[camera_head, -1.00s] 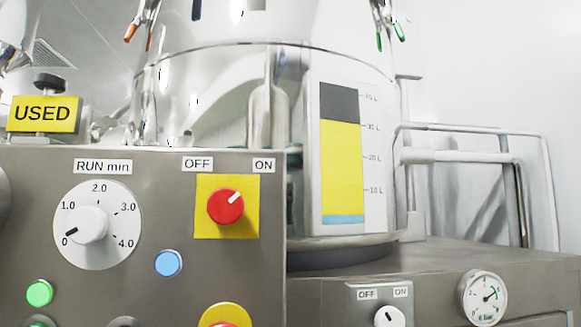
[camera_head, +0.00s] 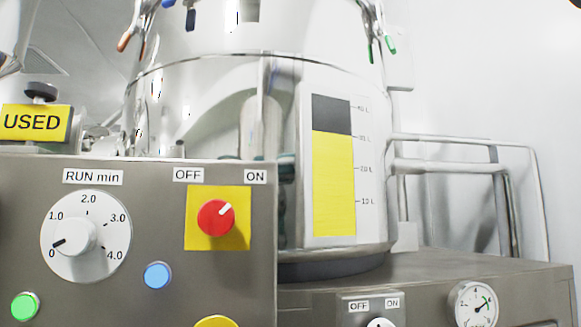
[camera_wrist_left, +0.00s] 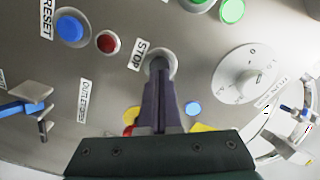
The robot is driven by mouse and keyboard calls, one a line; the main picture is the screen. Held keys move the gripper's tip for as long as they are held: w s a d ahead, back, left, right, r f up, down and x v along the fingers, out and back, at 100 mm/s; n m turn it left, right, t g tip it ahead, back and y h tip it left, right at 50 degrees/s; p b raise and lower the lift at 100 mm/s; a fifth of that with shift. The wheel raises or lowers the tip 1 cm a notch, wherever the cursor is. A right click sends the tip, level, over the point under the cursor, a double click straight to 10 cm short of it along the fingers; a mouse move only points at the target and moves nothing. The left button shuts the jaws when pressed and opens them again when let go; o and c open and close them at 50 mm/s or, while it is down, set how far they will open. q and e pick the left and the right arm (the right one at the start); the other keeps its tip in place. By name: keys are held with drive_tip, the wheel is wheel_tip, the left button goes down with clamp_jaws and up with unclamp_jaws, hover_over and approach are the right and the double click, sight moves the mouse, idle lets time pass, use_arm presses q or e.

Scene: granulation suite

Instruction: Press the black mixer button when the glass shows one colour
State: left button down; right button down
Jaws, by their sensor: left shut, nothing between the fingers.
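The sight glass (camera_head: 333,184) on the steel vessel is one even yellow from its bottom up to just above the 30 L mark, with a dark grey band above. No other colour shows in the yellow part. My left gripper (camera_wrist_left: 158,66) is shut and empty in the left wrist view. Its fingertips are over a round button with a pale ring (camera_wrist_left: 174,61) beside the STOP label (camera_wrist_left: 140,54). The fingertips hide most of the button, so its colour and whether they touch it cannot be told. In the head view this button and my gripper are out of the picture.
The steel panel carries a run-time dial (camera_head: 85,236) pointing at 0, a red rotary switch (camera_head: 216,217) on yellow, a blue light (camera_head: 158,275) and a green button (camera_head: 25,306). In the left wrist view, a small red button (camera_wrist_left: 108,42) and a blue button (camera_wrist_left: 72,27) sit nearby.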

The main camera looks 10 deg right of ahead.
use_arm(q)
drive_tip(key=shift+w, duration=0.15)
drive_tip(key=shift+w+b, duration=0.3)
drive_tip(key=shift+w, duration=0.55)
drive_tip(key=s+p, duration=0.1)
drive_tip(key=s, duration=0.6)
idle(0.5)
drive_tip(key=shift+a, duration=0.2)
idle(0.6)
